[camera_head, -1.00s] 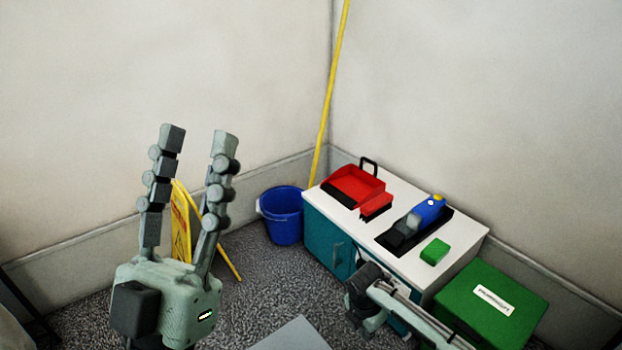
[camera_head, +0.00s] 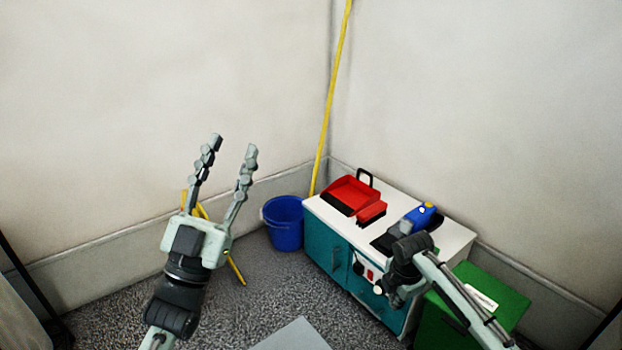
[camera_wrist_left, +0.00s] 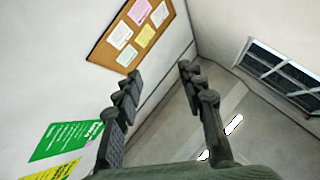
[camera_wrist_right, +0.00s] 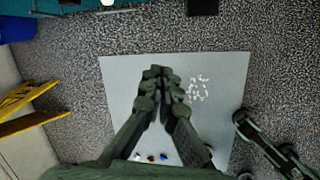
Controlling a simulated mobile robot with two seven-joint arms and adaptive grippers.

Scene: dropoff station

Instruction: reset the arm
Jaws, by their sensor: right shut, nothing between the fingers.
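My left gripper (camera_head: 232,146) is at the left of the head view, pointing up with its two fingers spread and nothing between them. The left wrist view also shows these fingers (camera_wrist_left: 158,75) apart, facing a wall and ceiling. My right arm comes in from the lower right of the head view, in front of the cabinet; its fingers cannot be made out there. In the right wrist view my right gripper (camera_wrist_right: 160,72) has its fingertips together, empty, above a grey floor mat (camera_wrist_right: 120,75).
A white-topped teal cabinet (camera_head: 318,258) carries a red dustpan (camera_head: 348,194), a red brush (camera_head: 371,212) and a blue tool (camera_head: 425,212). A green box (camera_head: 505,292) stands right of it. A blue bucket (camera_head: 284,226) and yellow floor sign (camera_head: 236,270) are left of it.

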